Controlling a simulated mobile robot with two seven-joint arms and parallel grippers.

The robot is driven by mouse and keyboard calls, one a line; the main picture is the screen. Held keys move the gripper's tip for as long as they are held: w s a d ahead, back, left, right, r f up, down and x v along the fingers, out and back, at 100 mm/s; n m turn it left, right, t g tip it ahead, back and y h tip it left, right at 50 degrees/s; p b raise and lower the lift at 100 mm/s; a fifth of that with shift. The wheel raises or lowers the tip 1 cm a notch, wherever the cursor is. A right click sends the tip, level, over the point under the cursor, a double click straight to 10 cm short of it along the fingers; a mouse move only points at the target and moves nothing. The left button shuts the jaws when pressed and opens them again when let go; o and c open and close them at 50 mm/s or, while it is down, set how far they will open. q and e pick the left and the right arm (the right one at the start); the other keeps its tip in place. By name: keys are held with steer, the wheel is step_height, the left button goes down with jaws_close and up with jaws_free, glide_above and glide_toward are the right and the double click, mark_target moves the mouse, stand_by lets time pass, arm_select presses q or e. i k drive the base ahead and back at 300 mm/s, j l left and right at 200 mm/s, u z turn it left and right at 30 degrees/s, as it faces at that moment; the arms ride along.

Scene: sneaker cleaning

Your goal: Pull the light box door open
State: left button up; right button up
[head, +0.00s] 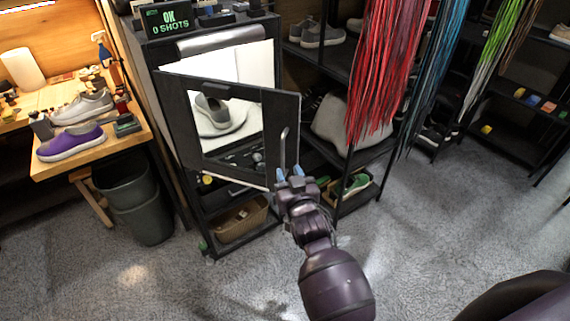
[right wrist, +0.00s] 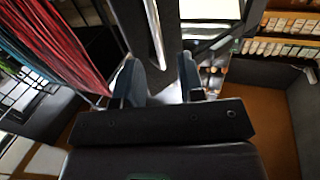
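The light box (head: 215,40) is a black cabinet with a bright white inside. Its black-framed door (head: 237,87) stands partly open, swung outward, with its right edge away from the box. A pale upright handle (head: 283,148) is near the door's right edge; it also shows in the right wrist view (right wrist: 154,35). A grey sneaker on a white round stand (head: 222,122) shows through the door's window. My right gripper (head: 290,173) is at the handle's lower end. In the wrist view its blue fingers are apart, with the handle ahead between them. My left gripper is out of view.
A wooden bench (head: 60,165) with a purple sneaker (head: 70,143) is at left, beside a dark bin (head: 145,215). Black shelves with shoes and hanging red laces (head: 375,80) are right of the door. The grey floor (head: 430,220) in front is clear.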

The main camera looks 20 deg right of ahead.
mark_target(280, 109)
steer(key=i+l+u, duration=0.1)
steer(key=l, duration=0.2)
steer(key=i+l+u, duration=0.15)
steer(key=l, duration=0.2)
steer(key=i+l+u, duration=0.1)
steer(key=l, duration=0.2)
steer(key=i+l+u, duration=0.1)
steer(key=l, duration=0.25)
